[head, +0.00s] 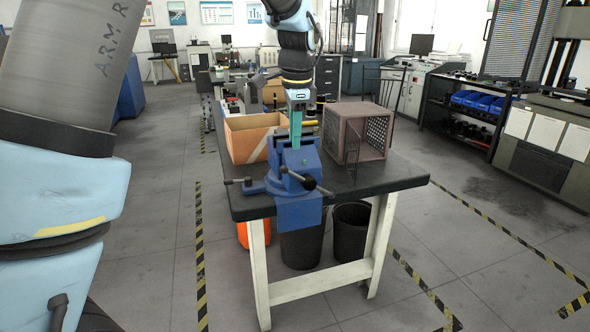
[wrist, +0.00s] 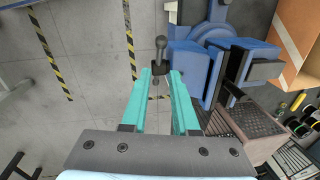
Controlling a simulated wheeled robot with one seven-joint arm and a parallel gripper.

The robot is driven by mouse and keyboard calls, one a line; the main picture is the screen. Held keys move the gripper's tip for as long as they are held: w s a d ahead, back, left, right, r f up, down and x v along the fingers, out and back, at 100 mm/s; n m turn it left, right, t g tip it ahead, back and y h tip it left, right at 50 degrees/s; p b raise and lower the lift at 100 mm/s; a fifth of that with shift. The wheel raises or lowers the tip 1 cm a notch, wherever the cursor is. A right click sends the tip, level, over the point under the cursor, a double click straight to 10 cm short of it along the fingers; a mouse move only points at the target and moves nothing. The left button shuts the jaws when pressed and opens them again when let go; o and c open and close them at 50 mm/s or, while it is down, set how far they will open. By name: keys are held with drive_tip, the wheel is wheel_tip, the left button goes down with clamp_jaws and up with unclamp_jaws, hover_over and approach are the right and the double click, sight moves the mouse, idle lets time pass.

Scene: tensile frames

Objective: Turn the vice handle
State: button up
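A blue bench vice (head: 300,208) stands at the front of the dark-topped workbench (head: 385,178). Its dark handle (head: 309,183), a bar with ball ends, crosses the vice's front. In the wrist view, a ball-ended handle (wrist: 160,44) shows beyond my fingertips, its lower end between them in the picture. The vice body (wrist: 190,72) is at right there. My gripper (wrist: 161,76) has teal fingers standing apart, with no visible grip on the handle. In the head view, my gripper (head: 296,145) points down over the vice; whether it touches cannot be told.
A cardboard box (head: 250,137) and a brown perforated crate (head: 352,130) stand on the bench behind the vice. A second small lever (head: 247,181) sticks out at the vice's left. Black bins (head: 350,230) are under the bench. The floor in front is clear.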

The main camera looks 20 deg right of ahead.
sight(295, 170)
drive_tip(key=f, duration=0.3)
drive_tip(key=w+f+p, duration=0.1)
drive_tip(key=f, duration=0.3)
drive_tip(key=f+p, duration=0.1)
drive_tip(key=f, duration=0.2)
drive_tip(key=shift+w+d+f, duration=0.25)
drive_tip(key=shift+d+f, duration=0.05)
drive_tip(key=shift+d, duration=0.1)
drive_tip(key=shift+c, duration=0.3)
clamp_jaws()
idle(0.6)
